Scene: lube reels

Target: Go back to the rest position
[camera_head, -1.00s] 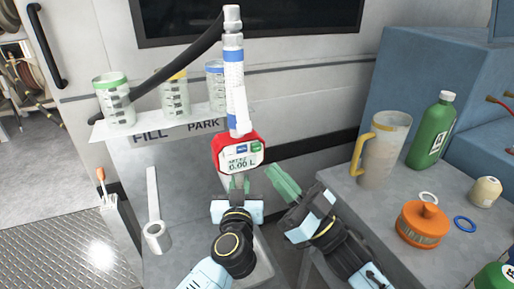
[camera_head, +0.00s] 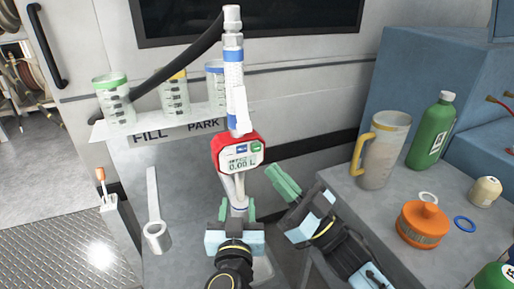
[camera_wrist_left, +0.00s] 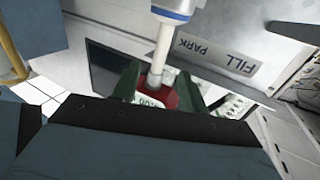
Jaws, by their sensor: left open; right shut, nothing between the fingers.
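My left gripper (camera_head: 236,213) is open, just below the red dispensing meter (camera_head: 238,156) with its lit display. Its green fingers stand on either side of the meter's pale lower stem (camera_head: 238,190); contact cannot be told. In the left wrist view the green fingers (camera_wrist_left: 165,90) flank the red meter (camera_wrist_left: 160,98) and its white spout. My right gripper (camera_head: 284,184) is shut and empty, to the right of the meter and apart from it. The meter hangs upright under a white and blue hose fitting (camera_head: 233,80).
A shelf marked FILL and PARK (camera_head: 165,130) holds several measuring cups at the left. The grey counter (camera_head: 385,225) at the right carries a clear jug (camera_head: 384,155), a green bottle (camera_head: 431,130), an orange canister (camera_head: 423,224) and a blue ring (camera_head: 465,223).

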